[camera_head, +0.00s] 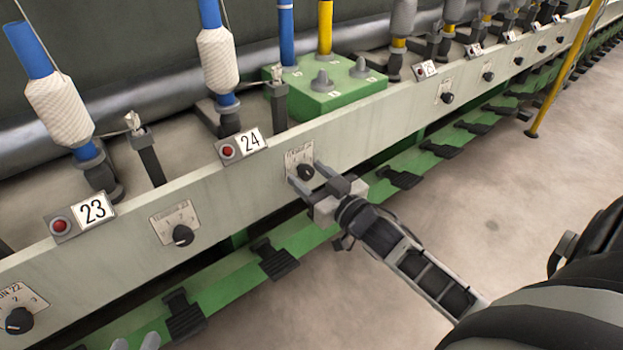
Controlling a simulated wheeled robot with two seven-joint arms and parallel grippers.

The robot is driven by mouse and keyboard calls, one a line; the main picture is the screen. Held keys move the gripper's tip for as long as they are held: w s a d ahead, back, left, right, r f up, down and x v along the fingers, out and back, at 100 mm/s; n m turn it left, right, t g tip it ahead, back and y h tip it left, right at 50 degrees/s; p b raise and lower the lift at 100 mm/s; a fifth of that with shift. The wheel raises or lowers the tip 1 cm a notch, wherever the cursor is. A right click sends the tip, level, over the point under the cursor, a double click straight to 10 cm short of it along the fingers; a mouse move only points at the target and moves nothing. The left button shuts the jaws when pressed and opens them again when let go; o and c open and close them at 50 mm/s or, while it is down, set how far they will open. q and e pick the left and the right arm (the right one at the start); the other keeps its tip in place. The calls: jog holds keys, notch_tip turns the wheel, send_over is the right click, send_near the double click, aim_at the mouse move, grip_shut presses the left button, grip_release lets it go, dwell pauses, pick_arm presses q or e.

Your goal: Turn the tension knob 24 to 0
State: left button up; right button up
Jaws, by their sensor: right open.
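The tension knob 24 (305,172) is a black dial on the pale rail, right of the 24 sign (250,141). Its scale plate (297,156) shows above it, partly covered. My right gripper (308,180) is open, with one finger on each side of the knob. I cannot tell whether the fingers touch it. The knob's pointer direction is too small to read. My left gripper (135,343) shows only as two grey fingertips at the bottom edge, apart and with nothing seen between them.
Knob 23 (182,236) and knob 22 (19,320) sit on the same rail to the left. Red buttons are beside the number signs. Green rail with black pedals (279,260) runs below. A yellow post (566,70) stands at the right. The floor in front (480,220) is clear.

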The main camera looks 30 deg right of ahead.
jog(key=shift+c, duration=1.3)
jog(key=c, duration=0.7)
